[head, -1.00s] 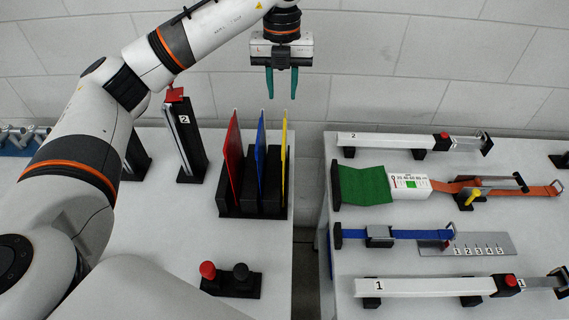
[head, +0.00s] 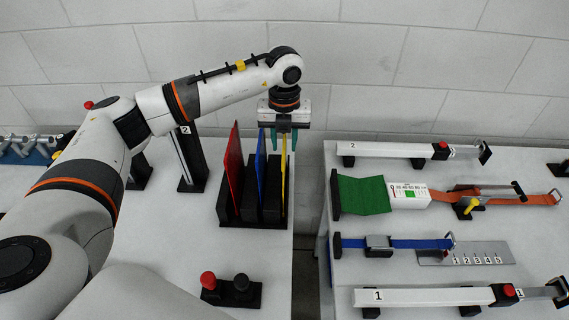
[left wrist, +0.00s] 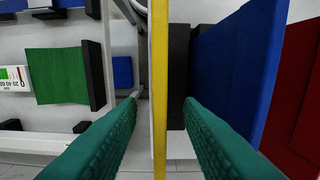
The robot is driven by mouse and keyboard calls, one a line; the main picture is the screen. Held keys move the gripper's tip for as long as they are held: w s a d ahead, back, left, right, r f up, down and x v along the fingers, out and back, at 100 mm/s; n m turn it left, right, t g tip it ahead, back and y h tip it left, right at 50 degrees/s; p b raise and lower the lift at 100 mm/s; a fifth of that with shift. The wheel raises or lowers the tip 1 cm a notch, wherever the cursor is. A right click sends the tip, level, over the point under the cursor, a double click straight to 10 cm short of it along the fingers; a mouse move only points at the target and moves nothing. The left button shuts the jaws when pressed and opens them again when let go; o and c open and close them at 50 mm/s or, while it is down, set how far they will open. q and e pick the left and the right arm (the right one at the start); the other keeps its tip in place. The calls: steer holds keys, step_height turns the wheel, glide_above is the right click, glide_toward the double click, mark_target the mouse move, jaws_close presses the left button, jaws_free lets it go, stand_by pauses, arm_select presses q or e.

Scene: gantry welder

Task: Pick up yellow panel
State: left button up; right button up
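The yellow panel (head: 284,175) stands upright in the rightmost slot of a black rack (head: 272,208) on the left table. My left gripper (head: 283,142) is at the panel's top far end, pointing down. In the left wrist view the yellow panel (left wrist: 159,80) shows edge-on as a thin strip between the two green fingers (left wrist: 160,125). A gap shows on both sides, so the gripper is open around it. The blue panel (head: 260,168) and red panel (head: 233,168) stand in the rack to the left. My right gripper is not in view.
The blue panel (left wrist: 235,70) is close beside one finger in the left wrist view. A box with red and black knobs (head: 232,290) sits in front of the rack. A gap parts the tables. The right table (head: 420,280) holds strap and bar fixtures.

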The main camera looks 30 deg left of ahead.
arm_select(q)
steer(key=shift+f, duration=1.2)
jaws_close()
steer(key=shift+r, duration=0.1)
